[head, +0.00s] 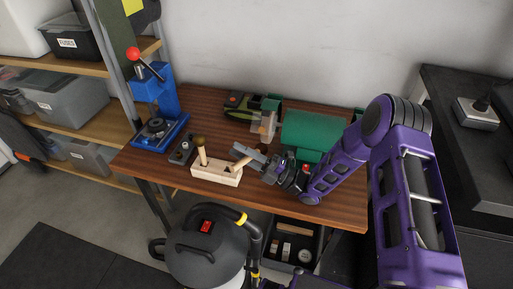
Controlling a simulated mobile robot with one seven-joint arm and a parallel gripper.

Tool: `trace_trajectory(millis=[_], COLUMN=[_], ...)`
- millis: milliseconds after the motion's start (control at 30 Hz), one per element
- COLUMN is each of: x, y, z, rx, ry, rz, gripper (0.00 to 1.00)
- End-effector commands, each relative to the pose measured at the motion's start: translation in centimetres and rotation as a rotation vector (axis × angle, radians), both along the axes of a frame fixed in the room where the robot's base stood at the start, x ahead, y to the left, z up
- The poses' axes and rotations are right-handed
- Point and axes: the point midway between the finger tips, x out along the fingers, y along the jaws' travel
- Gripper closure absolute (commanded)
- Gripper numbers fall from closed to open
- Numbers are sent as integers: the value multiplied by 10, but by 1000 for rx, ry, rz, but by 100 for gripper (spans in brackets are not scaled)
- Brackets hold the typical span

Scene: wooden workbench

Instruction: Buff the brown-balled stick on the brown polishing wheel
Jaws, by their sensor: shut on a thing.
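A pale wooden block (215,174) lies near the bench's front edge. A light stick with a brownish ball (199,141) on top stands in its left part. My gripper (243,153) is over the block's right end, shut on a second light stick (236,162). This stick is tilted, and its lower end is at or just above the block; I cannot tell which. A dark shape by the fingers may be its ball; its colour is unclear. Behind stands a green machine (305,129) with pale wheel-like parts (265,123) at its left; no brown wheel is clearly distinguishable.
A blue press (158,95) with a red knob stands at the bench's left. A small dark fixture (182,152) sits left of the block. A green and black tool (248,106) lies at the back. A vacuum (206,250) stands in front of the bench (340,212).

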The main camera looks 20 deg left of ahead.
Motion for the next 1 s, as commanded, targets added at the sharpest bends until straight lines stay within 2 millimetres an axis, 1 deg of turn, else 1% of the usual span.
trace_trajectory(millis=[1000], x=[12], y=[1], z=[0], rx=[0], ry=[0], rz=[0], gripper=[100])
